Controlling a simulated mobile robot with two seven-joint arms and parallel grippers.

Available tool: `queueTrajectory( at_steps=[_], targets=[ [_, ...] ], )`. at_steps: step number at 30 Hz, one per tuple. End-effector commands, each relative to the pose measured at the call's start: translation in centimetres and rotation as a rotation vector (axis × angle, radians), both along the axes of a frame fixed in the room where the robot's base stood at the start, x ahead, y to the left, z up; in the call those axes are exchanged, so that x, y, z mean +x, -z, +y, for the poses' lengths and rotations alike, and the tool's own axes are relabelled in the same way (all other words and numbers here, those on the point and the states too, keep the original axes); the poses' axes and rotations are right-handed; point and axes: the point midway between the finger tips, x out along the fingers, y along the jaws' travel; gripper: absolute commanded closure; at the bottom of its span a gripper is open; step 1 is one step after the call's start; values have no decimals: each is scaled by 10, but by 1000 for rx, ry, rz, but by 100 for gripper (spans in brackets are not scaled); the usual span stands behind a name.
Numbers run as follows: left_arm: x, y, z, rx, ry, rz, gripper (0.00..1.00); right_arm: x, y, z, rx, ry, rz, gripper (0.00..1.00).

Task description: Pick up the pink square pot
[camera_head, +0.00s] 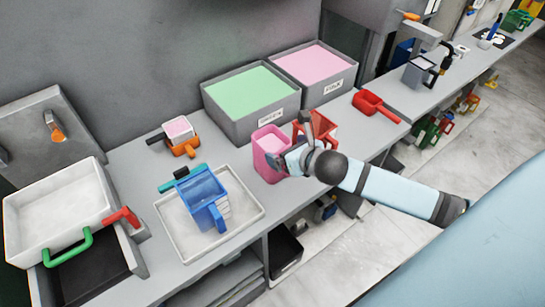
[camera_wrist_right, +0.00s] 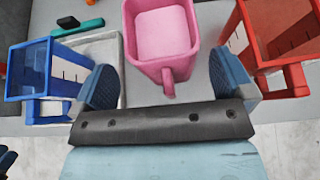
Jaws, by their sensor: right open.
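The pink square pot (camera_head: 266,163) stands upright on the grey counter in the head view, with pale pink stuff inside. In the right wrist view the pot (camera_wrist_right: 161,45) is at the top centre, its handle pointing toward my gripper. My right gripper (camera_head: 287,161) is at the pot's right side in the head view. In the right wrist view the open fingers (camera_wrist_right: 166,85) are on either side of the handle, with visible gaps. Whether the fingers touch the pot is not clear.
A red pot (camera_head: 318,127) stands close beside my right gripper. A blue jug (camera_head: 203,193) sits in a white tray (camera_head: 165,220) left of the pot. Grey bins of green foam (camera_head: 250,95) and pink foam (camera_head: 313,64) stand behind. A red scoop (camera_head: 370,103) lies to the right.

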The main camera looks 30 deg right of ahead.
Motion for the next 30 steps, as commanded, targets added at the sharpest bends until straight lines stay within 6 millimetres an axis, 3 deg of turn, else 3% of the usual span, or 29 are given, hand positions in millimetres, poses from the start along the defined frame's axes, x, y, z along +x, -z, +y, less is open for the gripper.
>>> queueTrajectory(
  at_steps=[10,19,26,30],
  targets=[
    [0,-7,0,-1,-1,0,57,37,24,1,3,3,0,0],
    [0,-7,0,0,-1,0,57,42,28,1,1,0,1,0],
    [0,-7,0,-1,-2,0,57,42,28,1,1,0,1,50],
    [0,-7,0,-1,-2,0,57,42,28,1,1,0,0,50]
  ],
)
